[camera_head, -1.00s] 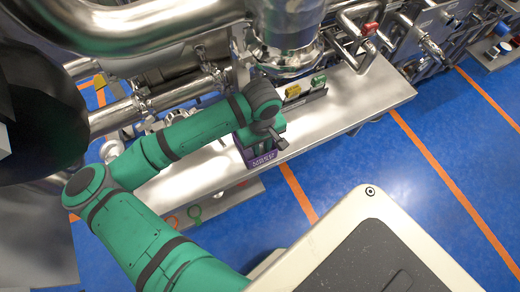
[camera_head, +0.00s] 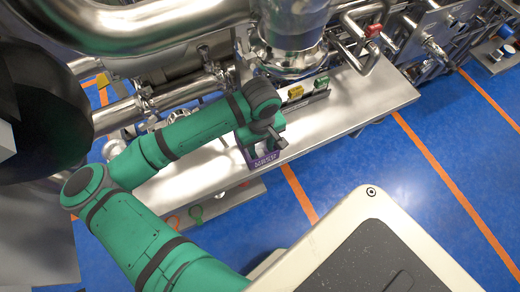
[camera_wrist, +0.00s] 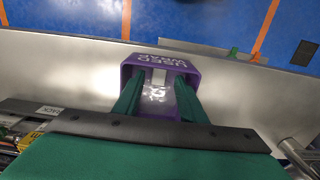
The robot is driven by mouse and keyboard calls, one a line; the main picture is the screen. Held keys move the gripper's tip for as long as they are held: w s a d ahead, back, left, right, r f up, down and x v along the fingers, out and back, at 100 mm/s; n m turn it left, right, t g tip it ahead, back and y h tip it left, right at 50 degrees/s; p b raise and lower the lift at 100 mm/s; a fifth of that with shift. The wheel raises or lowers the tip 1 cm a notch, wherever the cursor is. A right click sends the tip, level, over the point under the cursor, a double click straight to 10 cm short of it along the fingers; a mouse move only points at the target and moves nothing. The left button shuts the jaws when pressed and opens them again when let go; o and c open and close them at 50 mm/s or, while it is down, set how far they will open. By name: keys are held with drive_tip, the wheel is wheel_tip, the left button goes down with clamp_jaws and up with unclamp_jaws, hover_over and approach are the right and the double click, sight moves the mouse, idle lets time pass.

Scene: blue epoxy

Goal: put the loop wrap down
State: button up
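A purple bin marked "USED WRAP" (camera_wrist: 164,60) stands on the steel bench; its labelled edge also shows in the head view (camera_head: 264,160). My gripper (camera_wrist: 160,80) points down into the bin, its two green fingers well apart. A pale, shiny, clear patch (camera_wrist: 157,95) shows between the fingers inside the bin. It looks like the loop wrap, but I cannot tell whether it touches a finger or lies on the bin floor. In the head view my wrist hides most of the bin's inside.
The steel bench (camera_head: 365,100) has free room to the right of the bin. A rack with a yellow tag (camera_head: 296,92) and a green tag (camera_head: 321,82) stands behind it. Large steel pipes (camera_head: 160,25) crowd the back. Blue floor lies in front.

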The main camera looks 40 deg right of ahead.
sight(261, 155)
wheel_tip(261, 155, up, 10)
idle(0.4)
drive_tip(key=shift+d, duration=0.1)
drive_tip(key=shift+f, duration=0.1)
